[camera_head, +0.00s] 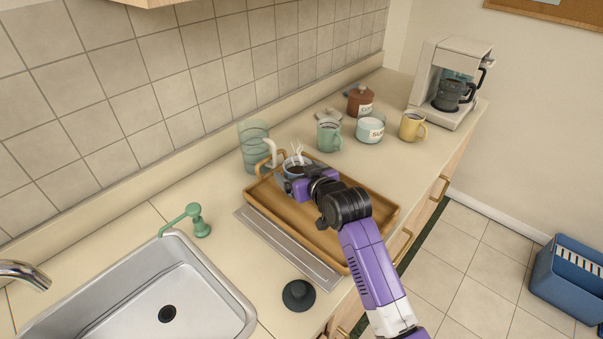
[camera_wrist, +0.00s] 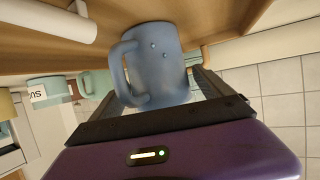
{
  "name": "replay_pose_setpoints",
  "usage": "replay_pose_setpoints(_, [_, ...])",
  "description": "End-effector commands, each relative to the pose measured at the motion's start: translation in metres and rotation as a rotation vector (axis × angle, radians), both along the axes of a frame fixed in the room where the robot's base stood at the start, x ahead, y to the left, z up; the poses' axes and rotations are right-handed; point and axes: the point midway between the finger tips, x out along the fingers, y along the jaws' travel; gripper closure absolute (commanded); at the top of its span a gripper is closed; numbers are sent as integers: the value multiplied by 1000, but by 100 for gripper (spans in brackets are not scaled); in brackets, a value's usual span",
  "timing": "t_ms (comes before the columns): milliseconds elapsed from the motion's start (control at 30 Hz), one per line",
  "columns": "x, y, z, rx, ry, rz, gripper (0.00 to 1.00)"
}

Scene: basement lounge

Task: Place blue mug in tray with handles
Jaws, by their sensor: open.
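The blue mug (camera_head: 297,167) holds dark, steaming liquid and is at the far left end of the wooden tray with handles (camera_head: 372,202). In the wrist view the mug (camera_wrist: 155,62) is close up, its handle to the left, and its base appears to rest on the tray floor (camera_wrist: 225,22). My gripper (camera_head: 290,184) is low over the tray, right at the mug. Its jaws are open, with the mug between or just in front of the fingers. My arm hides part of the tray and the mug's lower side in the head view.
A sink (camera_head: 150,300) and a dark stopper (camera_head: 298,295) are in front. The tray's right part is bare.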

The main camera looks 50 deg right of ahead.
Motion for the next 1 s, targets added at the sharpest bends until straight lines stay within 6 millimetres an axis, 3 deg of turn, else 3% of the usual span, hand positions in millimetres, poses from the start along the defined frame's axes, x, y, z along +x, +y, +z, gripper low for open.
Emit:
replay_pose_setpoints(167, [-11,4,7,0,0,0,10])
replay_pose_setpoints(700, [-93,36,44,0,-1,0,10])
replay_pose_setpoints(1000, [-104,40,49,0,0,0,10])
